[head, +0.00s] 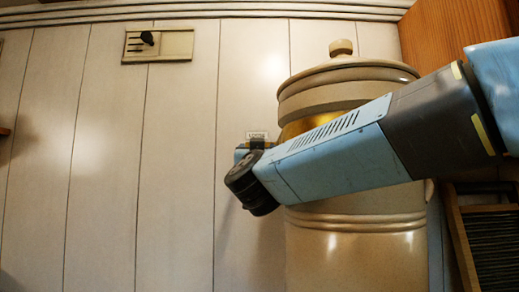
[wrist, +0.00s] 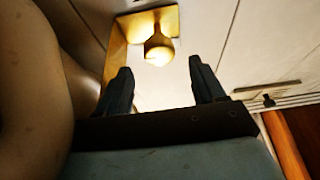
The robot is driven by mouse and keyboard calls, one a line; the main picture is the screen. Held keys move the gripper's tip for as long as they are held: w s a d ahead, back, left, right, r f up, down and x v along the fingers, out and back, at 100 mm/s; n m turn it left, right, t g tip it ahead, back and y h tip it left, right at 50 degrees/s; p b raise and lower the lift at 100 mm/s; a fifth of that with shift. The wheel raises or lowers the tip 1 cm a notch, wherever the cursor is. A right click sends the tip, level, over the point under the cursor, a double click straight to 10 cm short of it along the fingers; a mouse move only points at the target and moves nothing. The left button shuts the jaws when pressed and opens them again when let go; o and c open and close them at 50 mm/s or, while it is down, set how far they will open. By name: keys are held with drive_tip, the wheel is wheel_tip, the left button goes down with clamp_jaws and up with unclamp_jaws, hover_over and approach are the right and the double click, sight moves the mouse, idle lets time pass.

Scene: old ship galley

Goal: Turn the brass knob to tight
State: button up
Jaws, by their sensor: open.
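The brass knob (wrist: 159,56) shows in the wrist view, bright and rounded, in front of a yellowish plate (wrist: 134,53) on the pale panelled wall. My gripper (wrist: 160,66) is open, with one dark finger on each side of the knob in this view. I cannot tell whether the fingertips reach level with it or stop short, and no contact is clear. In the head view my arm hides the knob and most of the gripper. A small lettered label (head: 257,135) shows on the wall just above my wrist; its words are too small to read.
A large lidded cream crock (head: 355,235) stands right of the wall spot, behind my arm; its side fills the left of the wrist view. A slotted wall plate with a black lever (head: 147,38) is at upper left.

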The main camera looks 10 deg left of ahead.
drive_tip(key=x, duration=0.2)
drive_tip(key=f+x, duration=0.1)
drive_tip(key=x, duration=0.5)
drive_tip(key=shift+w+f, duration=0.2)
drive_tip(key=shift+w, duration=0.05)
